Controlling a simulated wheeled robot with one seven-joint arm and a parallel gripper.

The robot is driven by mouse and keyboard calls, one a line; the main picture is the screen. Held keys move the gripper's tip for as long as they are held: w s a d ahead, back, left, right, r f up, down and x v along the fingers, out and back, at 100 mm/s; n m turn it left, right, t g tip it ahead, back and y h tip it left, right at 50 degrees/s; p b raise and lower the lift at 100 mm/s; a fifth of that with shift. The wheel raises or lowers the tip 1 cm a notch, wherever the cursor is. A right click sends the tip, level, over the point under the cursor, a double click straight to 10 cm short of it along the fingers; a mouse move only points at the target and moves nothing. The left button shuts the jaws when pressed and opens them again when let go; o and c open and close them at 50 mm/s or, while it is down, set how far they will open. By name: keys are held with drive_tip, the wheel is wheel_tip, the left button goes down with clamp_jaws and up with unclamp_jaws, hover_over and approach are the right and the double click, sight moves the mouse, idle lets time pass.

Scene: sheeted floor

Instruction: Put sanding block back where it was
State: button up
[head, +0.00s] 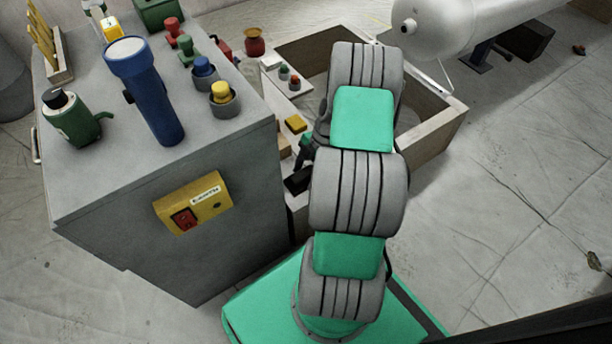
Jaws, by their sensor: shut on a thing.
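My gripper (303,160) is partly in view in the head view, between the grey cabinet and my own arm, low over the near end of the wooden box. It is dark and mostly hidden behind my arm. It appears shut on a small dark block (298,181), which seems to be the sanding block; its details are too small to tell. Whether the block touches anything below is hidden.
The wooden box (440,125) holds a yellow block (296,123). A white tank (455,22) lies behind. Floor at right is mostly clear.

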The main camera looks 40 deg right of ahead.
drive_tip(key=shift+f, duration=0.15)
drive_tip(key=o, duration=1.4)
drive_tip(key=shift+o, duration=0.2)
drive_tip(key=p+v, duration=0.4)
drive_tip(key=v, duration=0.8)
drive_tip(key=shift+r, duration=0.25)
